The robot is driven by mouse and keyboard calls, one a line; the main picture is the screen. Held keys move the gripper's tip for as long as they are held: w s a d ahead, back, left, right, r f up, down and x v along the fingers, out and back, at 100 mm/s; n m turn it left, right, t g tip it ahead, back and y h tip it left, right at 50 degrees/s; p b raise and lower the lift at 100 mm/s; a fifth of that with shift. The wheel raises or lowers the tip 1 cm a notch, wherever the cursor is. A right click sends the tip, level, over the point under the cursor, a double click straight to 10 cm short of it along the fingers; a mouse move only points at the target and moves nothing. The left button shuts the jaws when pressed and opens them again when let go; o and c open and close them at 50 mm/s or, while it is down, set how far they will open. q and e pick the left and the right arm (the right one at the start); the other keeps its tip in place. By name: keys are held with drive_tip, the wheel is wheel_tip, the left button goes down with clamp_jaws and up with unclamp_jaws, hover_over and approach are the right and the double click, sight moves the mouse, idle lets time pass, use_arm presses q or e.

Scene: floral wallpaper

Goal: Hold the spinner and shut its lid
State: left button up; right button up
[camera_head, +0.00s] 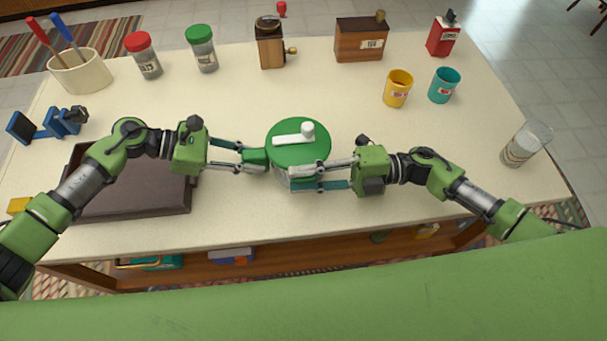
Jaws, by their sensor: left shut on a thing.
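The spinner (281,175) stands upright near the middle of the table. Its round green lid (290,154) lies over the top, with a white crank and knob (307,130). From this height I cannot tell whether the lid is fully seated. My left gripper (255,158) is shut on the spinner's left side, just below the lid's edge. My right gripper (304,179) reaches in from the right, its fingers across the spinner's front side, low beside the lid. These fingers hide part of the spinner, and how far apart their tips are is unclear.
A dark brown tray or box (140,200) lies under my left arm. Jars, a grinder (270,45), a wooden box (360,42) and a red bottle (443,35) line the back. Two cups (397,92) and a glass (525,145) stand right. The table between is clear.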

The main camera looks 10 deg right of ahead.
drive_tip(key=shift+w+r, duration=0.1)
drive_tip(key=shift+r, duration=0.1)
drive_tip(key=d, duration=1.2)
